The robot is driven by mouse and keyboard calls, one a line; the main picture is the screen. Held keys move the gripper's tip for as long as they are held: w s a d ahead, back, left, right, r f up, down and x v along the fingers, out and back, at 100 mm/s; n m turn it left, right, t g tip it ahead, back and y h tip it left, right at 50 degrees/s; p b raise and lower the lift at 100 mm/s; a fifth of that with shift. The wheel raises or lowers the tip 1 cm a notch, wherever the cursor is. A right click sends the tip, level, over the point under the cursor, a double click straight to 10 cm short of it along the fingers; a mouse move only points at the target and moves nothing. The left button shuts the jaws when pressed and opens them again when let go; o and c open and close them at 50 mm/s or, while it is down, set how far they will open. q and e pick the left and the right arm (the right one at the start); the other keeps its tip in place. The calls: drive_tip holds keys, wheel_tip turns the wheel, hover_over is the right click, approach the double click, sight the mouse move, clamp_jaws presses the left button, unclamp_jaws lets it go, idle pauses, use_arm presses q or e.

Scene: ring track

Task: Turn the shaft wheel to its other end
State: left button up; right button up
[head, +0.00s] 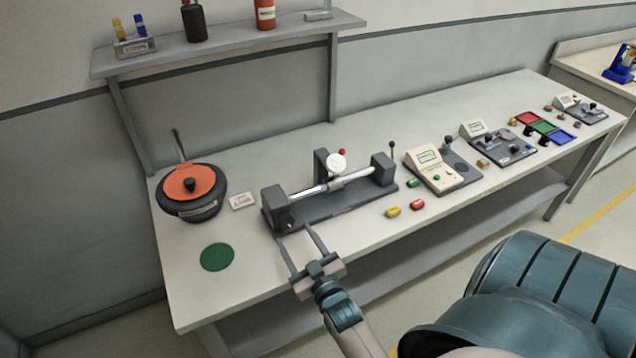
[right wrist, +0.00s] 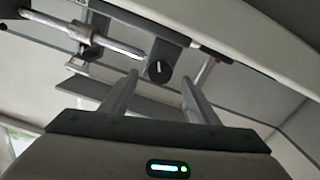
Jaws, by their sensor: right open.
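The shaft fixture (head: 345,205) stands on the bench, a dark base with end blocks carrying a bright horizontal shaft (head: 312,191) and a white dial gauge (head: 337,163). The dark round wheel (right wrist: 159,71) with a short white mark shows in the right wrist view, at the shaft's near end. In the head view that end is the left block (head: 284,212), where the wheel is hard to make out. My right gripper (head: 295,234) is open and empty. Its two fingers point at the wheel from the front, apparently just short of it. My left gripper is out of view.
An orange-lidded pan (head: 190,187) and a green disc (head: 217,257) are left of the fixture. Yellow (head: 393,212) and red (head: 417,205) pieces lie right of it, near the front edge. A control box (head: 432,170) stands farther right. A shelf (head: 230,43) hangs behind.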

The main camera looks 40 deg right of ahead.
drive_tip(key=b+v, duration=0.3)
drive_tip(key=v, duration=0.9)
drive_tip(key=shift+s, duration=0.25)
drive_tip(key=shift+f, duration=0.15)
drive_tip(key=s+a+f+g+y, duration=0.2)
drive_tip(key=a+f+g, duration=0.1)
drive_tip(key=f, duration=0.9)
drive_tip(key=s+a+f+n+g+y, duration=0.1)
drive_tip(key=s+a+f+g, duration=0.2)
drive_tip(key=f, duration=0.9)
drive_tip(key=s+a+f+g+y, duration=0.2)
drive_tip(key=a+f, duration=0.2)
drive_tip(key=f, duration=0.8)
drive_tip(key=s+f+g, duration=0.3)
drive_tip(key=s+f, duration=0.8)
drive_tip(key=f, duration=0.1)
drive_tip(key=s+d+f+g, duration=0.2)
drive_tip(key=s+f, duration=0.2)
drive_tip(key=s, duration=0.4)
drive_tip(key=s+d+f+n+g, duration=0.1)
drive_tip(key=s+f+g, duration=0.2)
drive_tip(key=s, duration=0.6)
drive_tip(key=shift+d+f+h, duration=0.3)
drive_tip(key=shift+d+f, duration=0.05)
drive_tip(key=shift+f, duration=0.1)
drive_tip(key=shift+w+a, duration=0.1)
